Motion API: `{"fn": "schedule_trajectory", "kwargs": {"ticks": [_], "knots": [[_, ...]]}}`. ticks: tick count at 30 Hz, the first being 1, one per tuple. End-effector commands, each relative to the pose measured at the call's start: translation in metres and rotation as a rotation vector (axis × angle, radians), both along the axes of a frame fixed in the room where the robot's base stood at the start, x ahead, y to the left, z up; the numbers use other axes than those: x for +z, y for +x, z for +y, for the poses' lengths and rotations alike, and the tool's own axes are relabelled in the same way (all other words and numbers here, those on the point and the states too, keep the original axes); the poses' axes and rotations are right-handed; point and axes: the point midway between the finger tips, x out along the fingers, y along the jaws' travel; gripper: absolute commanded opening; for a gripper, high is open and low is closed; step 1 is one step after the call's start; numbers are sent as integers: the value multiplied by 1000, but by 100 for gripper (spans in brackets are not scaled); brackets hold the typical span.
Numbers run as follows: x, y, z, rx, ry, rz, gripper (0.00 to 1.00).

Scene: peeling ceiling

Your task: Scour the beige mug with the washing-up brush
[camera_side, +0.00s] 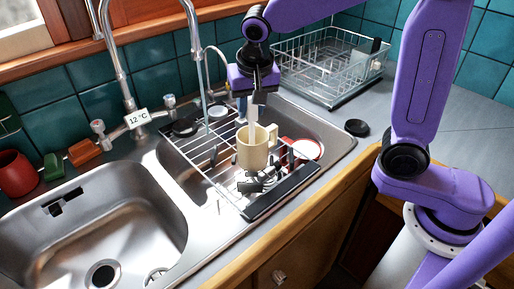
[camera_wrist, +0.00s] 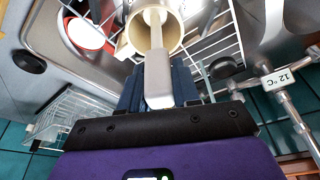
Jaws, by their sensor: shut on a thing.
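The beige mug (camera_side: 252,154) stands upright on a wire rack over the right sink basin, its handle toward the right in the side view. In the wrist view I look into the mug's open mouth (camera_wrist: 174,34). My gripper (camera_side: 258,96) is above the mug, shut on the grey handle of the washing-up brush (camera_wrist: 158,76). The brush's pale shaft (camera_side: 252,118) points down into the mug's mouth. The brush's lower end is hidden in the mug in the side view; I cannot tell whether it touches the wall or bottom.
The wire rack (camera_side: 216,176) also bears dark items near the mug. A red-and-white dish (camera_side: 306,149) lies right of it. The tap (camera_side: 196,50) rises close behind on the left. A wire dish basket (camera_side: 318,70) stands at the back right. The left basin (camera_side: 100,225) is empty.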

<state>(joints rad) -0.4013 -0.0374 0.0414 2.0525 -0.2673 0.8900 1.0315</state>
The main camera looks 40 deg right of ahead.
Motion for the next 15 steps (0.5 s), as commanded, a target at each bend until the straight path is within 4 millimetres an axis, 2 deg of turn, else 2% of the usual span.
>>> {"fn": "schedule_trajectory", "kwargs": {"ticks": [9,15], "knots": [[-1,-2,1,-275,-2,3,0],[-1,-3,0,-350,-2,4,0]]}}
